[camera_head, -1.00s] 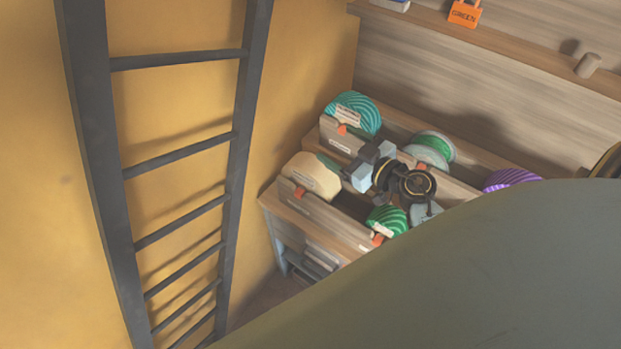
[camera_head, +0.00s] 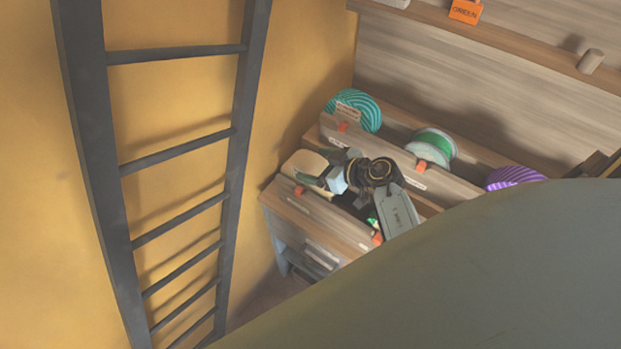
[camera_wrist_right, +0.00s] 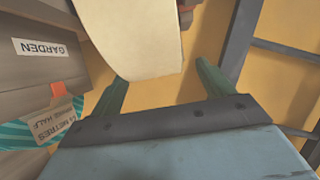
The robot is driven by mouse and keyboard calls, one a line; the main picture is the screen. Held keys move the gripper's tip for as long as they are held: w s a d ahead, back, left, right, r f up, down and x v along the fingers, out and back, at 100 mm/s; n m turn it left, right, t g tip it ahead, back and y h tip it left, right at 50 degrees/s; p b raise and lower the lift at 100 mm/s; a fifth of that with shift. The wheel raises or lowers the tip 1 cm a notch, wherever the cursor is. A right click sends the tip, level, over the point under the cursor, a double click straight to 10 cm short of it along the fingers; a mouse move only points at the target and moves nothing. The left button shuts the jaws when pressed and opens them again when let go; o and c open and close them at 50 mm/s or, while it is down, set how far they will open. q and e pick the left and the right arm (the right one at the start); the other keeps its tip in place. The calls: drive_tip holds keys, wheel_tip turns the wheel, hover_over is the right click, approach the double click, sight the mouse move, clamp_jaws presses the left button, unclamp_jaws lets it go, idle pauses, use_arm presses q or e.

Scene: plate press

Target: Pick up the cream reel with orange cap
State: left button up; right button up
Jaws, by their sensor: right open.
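The cream reel (camera_head: 304,164) sits in the front row of the wooden rack at its left end, with a small orange cap (camera_head: 300,190) at its front. My right gripper (camera_head: 318,174) is at the reel's right side, its fingers reaching toward it. In the right wrist view the cream reel (camera_wrist_right: 130,40) hangs into the picture from above, between and just beyond the two green fingers of the open right gripper (camera_wrist_right: 158,88). I cannot tell whether a finger touches it. My left gripper does not show.
A teal striped reel (camera_head: 358,108), a green and white reel (camera_head: 432,146) and a purple reel (camera_head: 515,177) stand in the back row. A dark ladder (camera_head: 185,150) stands left by the yellow wall. A shelf (camera_head: 500,42) runs above the rack.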

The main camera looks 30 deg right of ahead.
drive_tip(key=b+x, duration=0.1)
drive_tip(key=x, duration=0.3)
drive_tip(key=shift+w+d+f, duration=0.1)
drive_tip(key=shift+w+f, duration=0.05)
drive_tip(key=shift+w, duration=0.2)
clamp_jaws()
idle(0.4)
